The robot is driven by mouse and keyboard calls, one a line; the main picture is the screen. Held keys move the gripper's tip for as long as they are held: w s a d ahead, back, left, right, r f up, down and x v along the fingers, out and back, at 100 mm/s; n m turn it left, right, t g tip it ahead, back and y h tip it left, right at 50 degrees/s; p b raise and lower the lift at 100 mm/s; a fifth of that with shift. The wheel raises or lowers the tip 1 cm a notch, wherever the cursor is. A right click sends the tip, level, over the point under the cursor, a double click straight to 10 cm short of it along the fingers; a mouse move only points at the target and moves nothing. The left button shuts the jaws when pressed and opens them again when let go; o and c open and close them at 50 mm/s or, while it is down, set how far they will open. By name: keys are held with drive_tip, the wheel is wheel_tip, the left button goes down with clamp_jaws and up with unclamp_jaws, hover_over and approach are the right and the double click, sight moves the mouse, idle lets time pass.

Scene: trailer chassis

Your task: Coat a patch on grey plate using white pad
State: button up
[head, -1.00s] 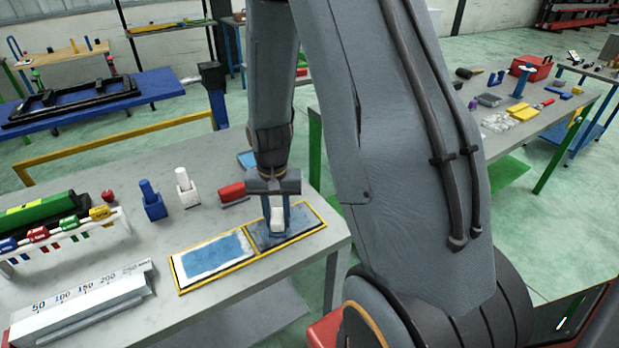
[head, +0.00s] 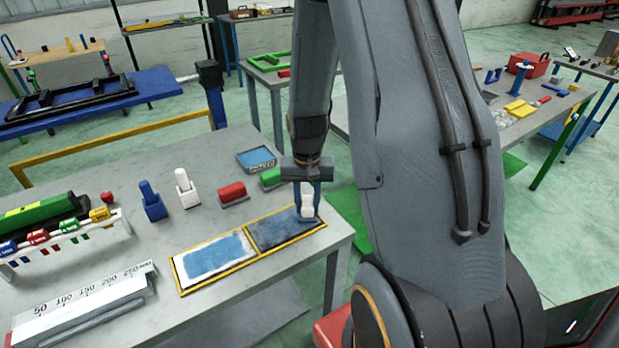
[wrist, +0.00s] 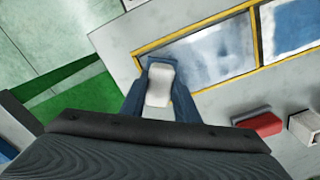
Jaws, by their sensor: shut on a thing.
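My gripper (head: 309,212) is shut on the white pad (head: 307,206), gripping its white block between blue fingers. The white pad also shows in the wrist view (wrist: 158,85). It is at the right end of the grey plate (head: 275,232), by the yellow border; whether it presses on the surface I cannot tell. The grey plate, also in the wrist view (wrist: 205,50), carries uneven bluish, cloudy colour. The pad and fingers hide its right end. To the left, in the same yellow frame, is a white plate (head: 183,272) with a blue patch.
A red block (head: 232,192) and a green block (head: 270,178) stand behind the plates, near a blue-filled tray (head: 256,158). Blue (head: 152,203) and white (head: 187,190) upright handled tools stand further left. A grey ruler block (head: 85,305) lies at the front left.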

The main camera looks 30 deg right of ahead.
sight(309, 202)
drive_tip(key=shift+d+r, duration=0.1)
drive_tip(key=shift+d, duration=0.3)
wheel_tip(309, 202, up, 3)
drive_tip(key=shift+a+r+p, duration=0.1)
drive_tip(key=shift+p, duration=1.05)
drive_tip(key=shift+r, duration=2.25)
